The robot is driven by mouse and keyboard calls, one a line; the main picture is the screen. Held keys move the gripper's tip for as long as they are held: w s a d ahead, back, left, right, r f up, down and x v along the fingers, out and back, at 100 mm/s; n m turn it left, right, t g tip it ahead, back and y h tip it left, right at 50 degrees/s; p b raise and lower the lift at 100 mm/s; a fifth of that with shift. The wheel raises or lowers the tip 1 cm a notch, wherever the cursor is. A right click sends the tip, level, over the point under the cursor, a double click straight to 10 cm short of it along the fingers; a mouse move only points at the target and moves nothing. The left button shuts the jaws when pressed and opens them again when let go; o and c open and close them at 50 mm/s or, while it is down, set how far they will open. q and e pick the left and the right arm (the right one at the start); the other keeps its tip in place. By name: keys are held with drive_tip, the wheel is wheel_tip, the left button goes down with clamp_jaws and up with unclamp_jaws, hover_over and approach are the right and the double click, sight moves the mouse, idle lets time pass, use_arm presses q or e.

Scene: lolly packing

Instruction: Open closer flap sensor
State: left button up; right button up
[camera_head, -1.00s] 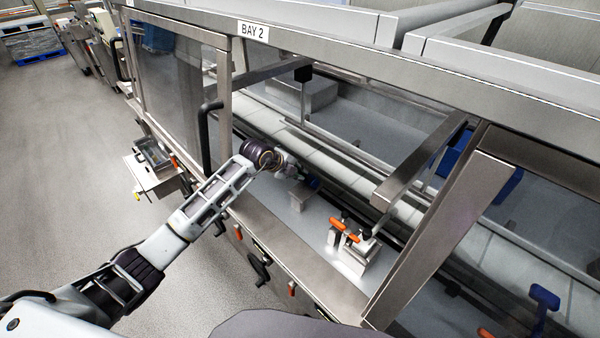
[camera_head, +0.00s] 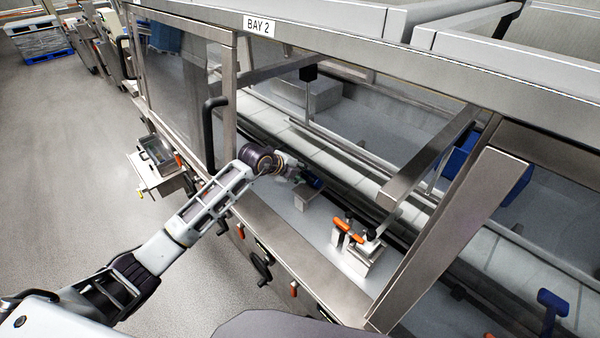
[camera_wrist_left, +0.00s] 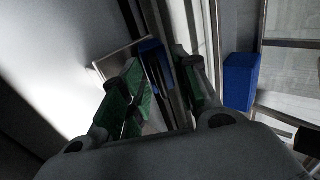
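My left gripper (camera_head: 298,174) reaches into the open bay, beside a small metal bracket (camera_head: 307,198) with a blue part (camera_head: 314,181) near its top. I cannot tell for certain which part is the flap sensor. In the left wrist view, the gripper's green-padded fingers (camera_wrist_left: 161,88) are apart. A blue piece (camera_wrist_left: 151,52) and the metal bracket plate (camera_wrist_left: 118,62) lie beyond and partly behind the left finger. Whether a finger touches them is unclear. My right gripper is out of view.
A steel frame post (camera_head: 455,240) and a black door handle (camera_head: 209,130) border the opening. An orange-handled clamp (camera_head: 347,230) stands to the right of the gripper. Rails (camera_head: 350,165) run behind it. Another blue block (camera_wrist_left: 240,82) shows at right in the wrist view.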

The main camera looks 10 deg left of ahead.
use_arm(q)
drive_tip(key=shift+v, duration=0.95)
drive_tip(key=v, duration=1)
